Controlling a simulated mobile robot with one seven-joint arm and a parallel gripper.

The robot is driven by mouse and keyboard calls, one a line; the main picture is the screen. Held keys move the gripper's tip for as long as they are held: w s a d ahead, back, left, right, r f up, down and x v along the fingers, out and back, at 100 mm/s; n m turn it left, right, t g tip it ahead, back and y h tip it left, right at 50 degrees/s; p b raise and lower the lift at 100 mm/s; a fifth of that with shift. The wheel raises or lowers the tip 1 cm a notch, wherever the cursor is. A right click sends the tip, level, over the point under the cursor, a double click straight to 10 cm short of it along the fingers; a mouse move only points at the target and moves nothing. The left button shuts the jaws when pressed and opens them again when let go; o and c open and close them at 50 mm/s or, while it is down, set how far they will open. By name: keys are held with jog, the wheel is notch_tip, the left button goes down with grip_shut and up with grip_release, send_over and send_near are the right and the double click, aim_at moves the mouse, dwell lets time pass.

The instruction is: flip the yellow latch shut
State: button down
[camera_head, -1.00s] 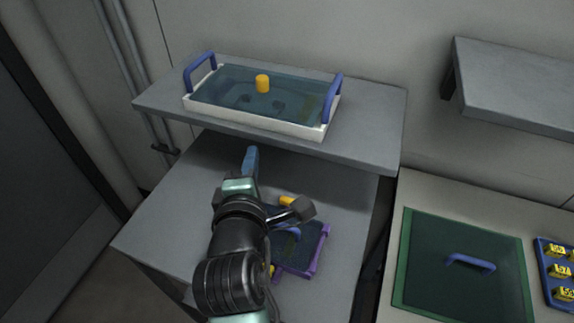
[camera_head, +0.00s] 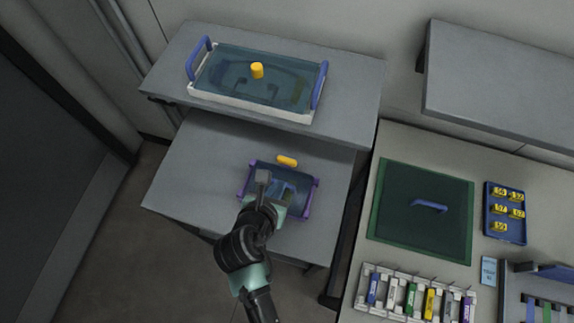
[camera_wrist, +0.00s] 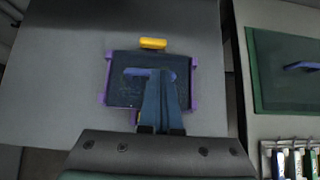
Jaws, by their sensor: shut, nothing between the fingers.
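A small box with purple corners (camera_head: 311,197) and a dark translucent blue lid stands on the lower grey shelf. In the wrist view the box (camera_wrist: 194,82) is seen from above. The yellow latch (camera_head: 287,161) sticks out past the box's far edge; it also shows in the wrist view (camera_wrist: 153,44), apart from the lid. My gripper (camera_head: 287,190) is over the box, its blue fingers (camera_wrist: 160,76) shut and empty. The fingertips overlap the lid's blue handle in the wrist view; I cannot tell whether they touch. Another yellow bit shows at the near edge, mostly hidden.
A white tray (camera_head: 250,107) with blue handles and a yellow knob stands on the upper shelf, behind the box. On the right bench are a green-edged panel (camera_head: 421,212), a blue tray with yellow tags (camera_head: 505,213) and a rack of coloured pieces. The lower shelf's left is clear.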

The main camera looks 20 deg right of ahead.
aim_at(291, 166)
jog(key=x, duration=1)
jog(key=shift+b, duration=0.35)
